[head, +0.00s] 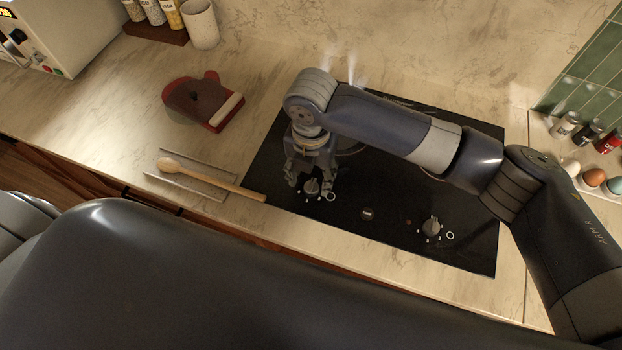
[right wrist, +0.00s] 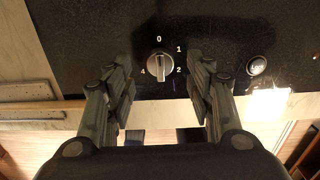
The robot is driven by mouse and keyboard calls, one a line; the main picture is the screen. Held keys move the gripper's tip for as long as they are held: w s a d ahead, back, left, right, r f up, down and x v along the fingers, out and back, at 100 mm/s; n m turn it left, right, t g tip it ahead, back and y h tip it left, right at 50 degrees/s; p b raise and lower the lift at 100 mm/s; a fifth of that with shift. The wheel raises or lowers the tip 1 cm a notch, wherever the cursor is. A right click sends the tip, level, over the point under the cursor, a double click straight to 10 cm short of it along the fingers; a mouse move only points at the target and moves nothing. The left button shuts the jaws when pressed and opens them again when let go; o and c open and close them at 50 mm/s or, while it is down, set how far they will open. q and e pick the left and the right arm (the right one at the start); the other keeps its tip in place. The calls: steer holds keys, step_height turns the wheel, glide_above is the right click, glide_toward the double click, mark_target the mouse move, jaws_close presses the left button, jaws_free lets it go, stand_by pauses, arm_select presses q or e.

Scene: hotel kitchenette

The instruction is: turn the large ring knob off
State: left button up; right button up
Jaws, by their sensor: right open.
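The black cooktop (head: 270,165) has two knobs along its front. The left knob (head: 312,187) has a small white ring mark beside it; the right knob (head: 432,227) has a similar mark. I cannot tell from the marks which is the large ring's knob. My right gripper (head: 310,177) is over the left knob, pointing down and open. In the right wrist view, this knob (right wrist: 159,68) lies between and beyond the open fingers, with 0, 1, 2 and 4 printed around it. Its grip is near vertical; which end points is unclear. My left gripper is not in view.
A lock button (head: 367,214) sits between the knobs. A wooden spoon (head: 210,178) lies on a rest, its handle reaching the cooktop's left edge. A red-brown mitt-like item (head: 195,103) lies behind it. Eggs (head: 594,177) and shakers (head: 565,124) stand at right. Vapour rises behind my arm.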

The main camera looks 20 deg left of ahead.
mark_target(311, 184)
step_height(311, 184, up, 9)
steer(key=shift+f, duration=0.1)
stand_by(0.7)
